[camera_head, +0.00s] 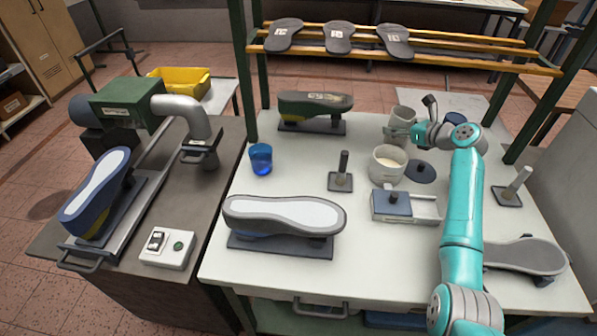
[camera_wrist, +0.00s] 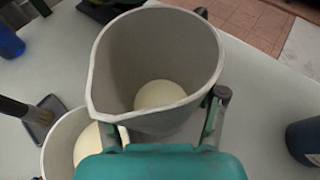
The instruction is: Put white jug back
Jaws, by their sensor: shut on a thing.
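The white jug (camera_head: 404,115) is at the back right of the white table in the head view, behind a white pot (camera_head: 387,165). In the wrist view the jug (camera_wrist: 155,62) stands large in the middle, about upright, with its spout toward the lower left and a little cream-coloured content inside. My gripper (camera_head: 402,132) is shut on the jug's body; its fingers (camera_wrist: 165,128) grip it from both sides in the wrist view. The jug's base is partly hidden, so I cannot tell whether it touches the table. The pot (camera_wrist: 70,145) also holds cream-coloured content.
A dark lid (camera_head: 421,172) lies right of the pot, and a brush on a stand (camera_head: 341,172) is left of it. A blue cup (camera_head: 260,160) stands further left; a dark blue cup (camera_wrist: 304,140) is at the right. Shoe lasts (camera_head: 285,215) sit on the table (camera_head: 300,160).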

